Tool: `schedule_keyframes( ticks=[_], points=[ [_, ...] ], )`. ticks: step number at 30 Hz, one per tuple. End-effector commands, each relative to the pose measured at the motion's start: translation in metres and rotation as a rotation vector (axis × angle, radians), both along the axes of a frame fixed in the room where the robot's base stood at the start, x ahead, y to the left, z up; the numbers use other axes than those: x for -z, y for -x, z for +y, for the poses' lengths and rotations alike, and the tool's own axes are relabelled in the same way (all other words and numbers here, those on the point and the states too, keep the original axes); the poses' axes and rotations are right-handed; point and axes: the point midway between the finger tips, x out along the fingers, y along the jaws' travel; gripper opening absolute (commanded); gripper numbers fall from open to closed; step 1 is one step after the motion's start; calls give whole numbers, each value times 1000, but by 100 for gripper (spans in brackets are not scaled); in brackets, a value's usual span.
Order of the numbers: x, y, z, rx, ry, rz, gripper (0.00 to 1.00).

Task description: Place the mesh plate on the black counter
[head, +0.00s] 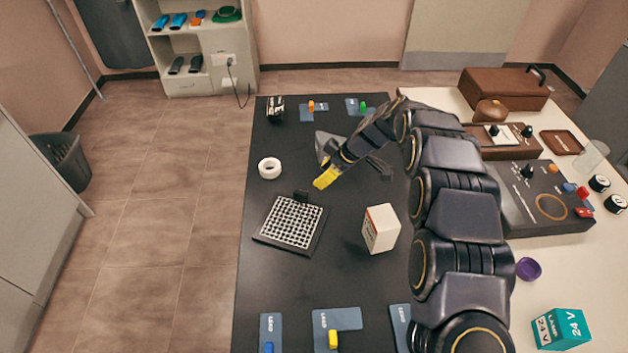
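The mesh plate (292,223), a white grid in a dark square frame, appears to lie flat on the black counter (262,320), left of its middle. A small dark block (301,196) is at its far edge. My gripper (326,178) is above the counter, beyond the plate and slightly to its right, apart from it. Its end shows yellow; I cannot tell if this is a fingertip or a held piece. The finger opening is hidden by the viewing angle.
A white box (380,229) stands right of the plate, and a white tape roll (270,168) lies beyond it. Blue-grey labelled pieces (337,318) line the near edge. A cream table (484,280) with a control panel (548,203) adjoins on the right.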

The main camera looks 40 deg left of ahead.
Motion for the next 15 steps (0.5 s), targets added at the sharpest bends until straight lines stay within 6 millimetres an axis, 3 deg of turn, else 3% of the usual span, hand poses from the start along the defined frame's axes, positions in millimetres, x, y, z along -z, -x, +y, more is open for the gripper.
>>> schedule_keyframes(
  ticks=[12,15],
  points=[
    [-11,-2,-6,4,1,0,34],
    [-24,-5,-18,45,12,15,34]
  ],
)
